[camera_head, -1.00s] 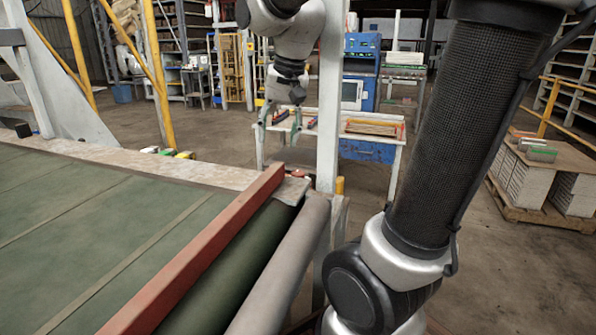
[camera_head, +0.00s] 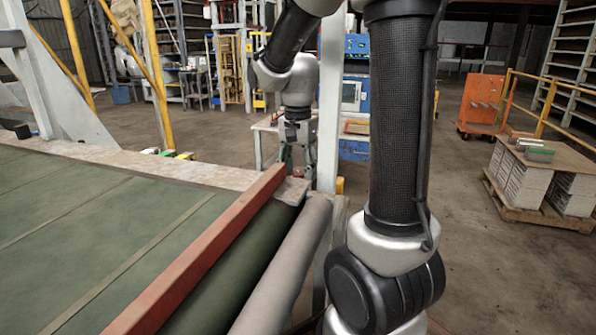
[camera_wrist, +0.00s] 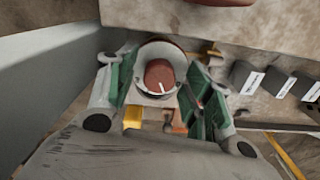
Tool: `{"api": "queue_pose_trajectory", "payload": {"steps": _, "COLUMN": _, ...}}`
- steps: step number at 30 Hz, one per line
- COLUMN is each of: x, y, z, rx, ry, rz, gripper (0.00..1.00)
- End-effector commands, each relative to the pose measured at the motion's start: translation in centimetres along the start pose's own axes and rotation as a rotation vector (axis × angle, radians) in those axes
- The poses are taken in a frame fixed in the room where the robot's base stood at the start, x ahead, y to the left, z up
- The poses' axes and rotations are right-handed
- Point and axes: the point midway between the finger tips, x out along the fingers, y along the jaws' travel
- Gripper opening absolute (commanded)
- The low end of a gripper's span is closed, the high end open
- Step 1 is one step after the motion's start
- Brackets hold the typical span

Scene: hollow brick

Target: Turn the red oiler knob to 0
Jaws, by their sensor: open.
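The red oiler knob (camera_wrist: 160,75) is a round cap with a short white mark, set in a pale round collar in the wrist view. Its white line points toward the lower right of the picture. My gripper (camera_wrist: 162,82) is open, with a green-padded finger on each side of the knob; I cannot tell whether either pad touches it. In the head view my gripper (camera_head: 297,155) hangs at the far end of the conveyor, by the upright post. A small red spot, likely the knob, shows between the fingers there. The scale numbers are not readable.
The conveyor's red side rail (camera_head: 205,250) and grey roller (camera_head: 285,265) lie in front of the gripper. A pale upright post (camera_head: 329,100) stands close on its right. Several dark labelled blocks (camera_wrist: 278,84) lie right of the fingers in the wrist view.

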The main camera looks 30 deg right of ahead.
Motion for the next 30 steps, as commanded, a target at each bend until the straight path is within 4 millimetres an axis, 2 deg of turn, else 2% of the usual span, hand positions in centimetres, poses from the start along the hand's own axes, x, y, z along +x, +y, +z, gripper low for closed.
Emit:
{"api": "queue_pose_trajectory", "payload": {"steps": 6, "x": 0.06, "y": 0.0, "z": 0.01, "rx": -0.001, "ry": 0.0, "rz": 0.0, "gripper": 0.51}}
{"api": "queue_pose_trajectory", "payload": {"steps": 8, "x": 0.06, "y": 0.0, "z": 0.01, "rx": -0.001, "ry": 0.0, "rz": 0.0, "gripper": 0.42}}
{"api": "queue_pose_trajectory", "payload": {"steps": 14, "x": 0.05, "y": 0.0, "z": 0.01, "rx": -0.001, "ry": 0.0, "rz": 0.0, "gripper": 0.06}}
{"api": "queue_pose_trajectory", "payload": {"steps": 23, "x": 0.04, "y": 0.01, "z": 0.01, "rx": -0.03, "ry": 0.0, "rz": 0.0, "gripper": 0.06}}
{"api": "queue_pose_trajectory", "payload": {"steps": 30, "x": 0.03, "y": 0.03, "z": 0.01, "rx": -0.157, "ry": 0.0, "rz": 0.0, "gripper": 0.06}}
